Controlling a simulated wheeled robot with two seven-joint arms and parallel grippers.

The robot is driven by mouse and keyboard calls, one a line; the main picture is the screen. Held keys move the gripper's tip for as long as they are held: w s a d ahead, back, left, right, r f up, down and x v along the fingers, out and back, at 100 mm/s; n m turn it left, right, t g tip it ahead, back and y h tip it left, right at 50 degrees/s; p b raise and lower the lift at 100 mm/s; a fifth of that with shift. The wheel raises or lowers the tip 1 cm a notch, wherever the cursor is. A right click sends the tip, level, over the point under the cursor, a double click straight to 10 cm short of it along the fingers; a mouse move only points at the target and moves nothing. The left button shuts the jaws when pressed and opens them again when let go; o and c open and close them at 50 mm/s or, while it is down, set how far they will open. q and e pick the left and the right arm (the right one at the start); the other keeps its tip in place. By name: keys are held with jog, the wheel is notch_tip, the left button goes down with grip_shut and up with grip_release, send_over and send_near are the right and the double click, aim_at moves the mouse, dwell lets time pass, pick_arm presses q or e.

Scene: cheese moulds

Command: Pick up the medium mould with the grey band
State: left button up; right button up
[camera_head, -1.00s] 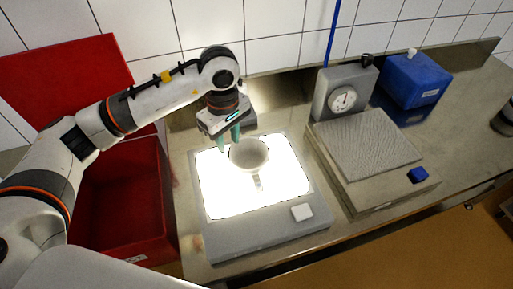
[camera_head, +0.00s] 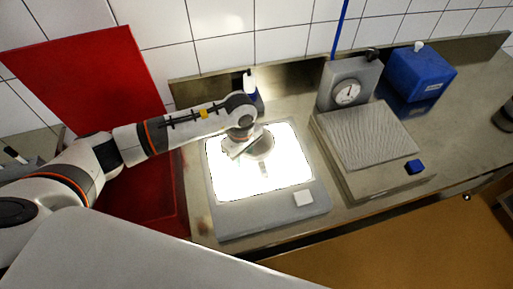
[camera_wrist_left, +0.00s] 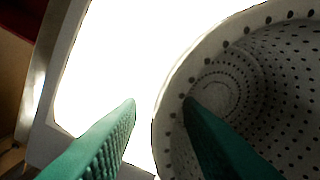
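A pale, perforated mould (camera_head: 264,150) stands on the lit white panel, partly hidden by my left gripper in the head view. In the left wrist view the mould (camera_wrist_left: 255,85) fills the right side, its round opening and dotted inner wall showing. I cannot make out a grey band on it. My left gripper (camera_head: 241,150) is over the mould's near-left rim. In the wrist view its green fingers (camera_wrist_left: 160,102) are apart, one outside the rim and one over the opening, with the mould's wall between them. My right gripper is not in view.
The lit panel (camera_head: 225,185) sits on a grey base with a white button (camera_head: 303,198). A scale (camera_head: 365,140) with a dial stands to the right, a blue box (camera_head: 418,78) behind it. A red bin (camera_head: 140,200) is at left. A small bottle (camera_head: 249,82) stands behind.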

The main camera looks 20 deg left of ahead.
pick_arm(q)
jog(key=shift+f, duration=0.15)
grip_shut()
